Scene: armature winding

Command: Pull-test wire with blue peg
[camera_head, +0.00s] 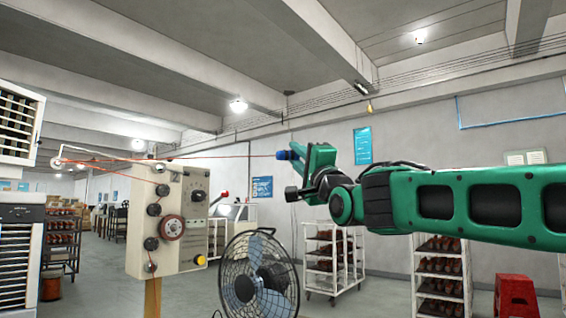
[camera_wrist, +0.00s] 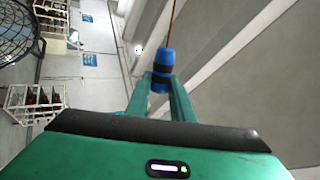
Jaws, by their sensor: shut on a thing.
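My gripper (camera_head: 303,158) is at the end of my green arm, in the right half of the head view, shut on a blue peg (camera_head: 283,155). In the wrist view the blue peg (camera_wrist: 163,64), with a dark band, sits between the fingertips. A thin red wire (camera_head: 222,157) runs from the peg leftward to the wire machine (camera_head: 176,220). The wire looks straight and nearly level. It also shows in the wrist view (camera_wrist: 173,15), leading away from the peg's end. The machine has dark rollers, a red-brown dial and a guide arm with a small pulley (camera_head: 57,163).
A black fan (camera_head: 258,280) stands below and left of my gripper. White shoe racks (camera_head: 330,260) and a red stool (camera_head: 516,296) are behind. A grey cabinet (camera_head: 20,245) is at the far left. The air around my gripper looks clear.

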